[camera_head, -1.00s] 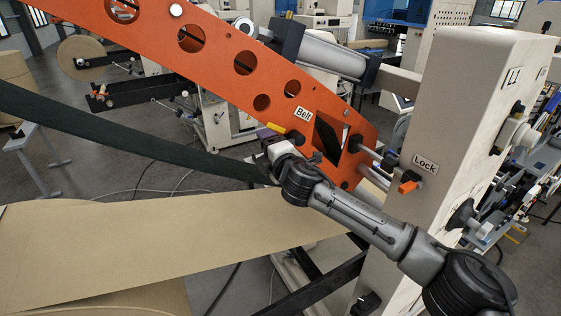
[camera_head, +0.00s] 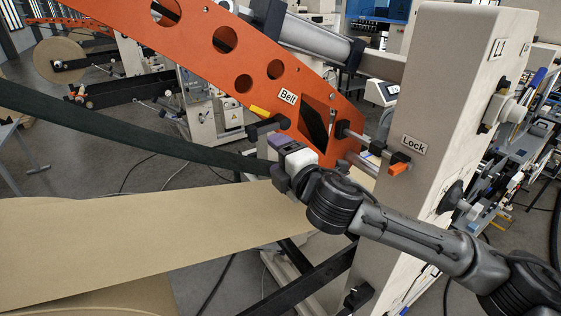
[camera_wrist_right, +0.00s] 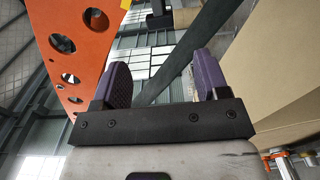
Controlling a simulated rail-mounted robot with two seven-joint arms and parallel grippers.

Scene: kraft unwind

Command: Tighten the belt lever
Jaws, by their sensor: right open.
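The belt lever is a black bar with a yellow tip (camera_head: 258,112) below the "Belt" label (camera_head: 288,96) on the orange side plate (camera_head: 215,60). My right gripper (camera_head: 282,143) is just below the lever in the head view, apart from it. Its purple finger pads show in the right wrist view (camera_wrist_right: 162,75), spread open with nothing between them. In that view a yellow bit (camera_wrist_right: 125,4) and a black piece (camera_wrist_right: 160,20) show at the top edge, ahead of the fingers. My left gripper is out of view.
A dark green belt (camera_head: 120,130) runs from the left, behind my gripper. Kraft paper web (camera_head: 140,235) stretches below. To the right stand the "Lock" label (camera_head: 414,145), an orange-tipped lock lever (camera_head: 399,168) and a beige column (camera_head: 450,100). A black and metal rod (camera_head: 357,138) sticks out nearby.

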